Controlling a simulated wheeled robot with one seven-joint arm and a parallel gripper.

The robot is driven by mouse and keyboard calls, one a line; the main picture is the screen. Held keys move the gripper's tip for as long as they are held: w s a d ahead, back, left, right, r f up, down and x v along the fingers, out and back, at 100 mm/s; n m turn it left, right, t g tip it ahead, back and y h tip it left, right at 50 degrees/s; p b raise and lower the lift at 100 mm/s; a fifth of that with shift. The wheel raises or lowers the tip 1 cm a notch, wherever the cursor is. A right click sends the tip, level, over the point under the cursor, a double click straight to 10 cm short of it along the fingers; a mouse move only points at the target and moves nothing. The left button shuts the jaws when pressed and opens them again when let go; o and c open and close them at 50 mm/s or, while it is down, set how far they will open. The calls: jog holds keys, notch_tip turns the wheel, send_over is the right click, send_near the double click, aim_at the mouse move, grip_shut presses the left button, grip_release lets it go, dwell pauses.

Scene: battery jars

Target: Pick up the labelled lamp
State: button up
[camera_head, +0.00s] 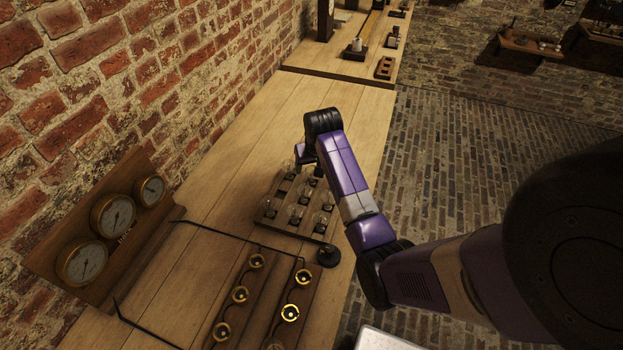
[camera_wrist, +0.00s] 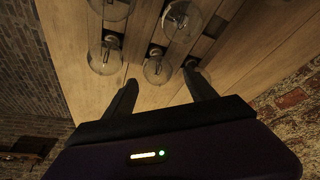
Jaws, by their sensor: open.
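Several clear glass bulb lamps (camera_head: 295,213) stand in a dark wooden rack (camera_head: 268,221) on the wooden bench. My gripper (camera_head: 303,163) is over the far end of this rack, pointing down, partly hidden by my arm. In the wrist view my gripper (camera_wrist: 160,77) is open, its two dark fingers apart and nothing held between them. One lamp (camera_wrist: 157,70) appears just beyond the gap between the fingertips. Another lamp (camera_wrist: 105,57) is to the left, and one more (camera_wrist: 182,20) is further up. I cannot make out a label on any lamp.
A small black round-based object (camera_head: 328,256) stands near the rack's front corner. Brass-ringed sockets (camera_head: 290,312) sit on wooden strips nearer me. A gauge board (camera_head: 112,222) leans by the brick wall.

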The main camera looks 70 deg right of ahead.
jog(key=shift+p+x, duration=0.4)
jog(key=shift+x, duration=1.7)
jog(key=shift+d, duration=0.2)
jog(key=shift+c, duration=0.5)
grip_shut()
